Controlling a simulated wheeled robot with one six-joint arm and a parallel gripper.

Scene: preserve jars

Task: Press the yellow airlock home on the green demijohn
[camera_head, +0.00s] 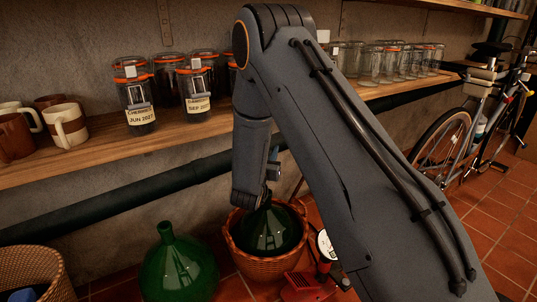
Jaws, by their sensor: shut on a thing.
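A wooden shelf (195,130) carries clip-top jars (134,92) and mugs (65,125). A dark pipe (110,205) runs beneath it. A red tool (302,287) is near the basket's right side. Another wicker basket (40,262) is far left; a bicycle (445,140) is at right.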

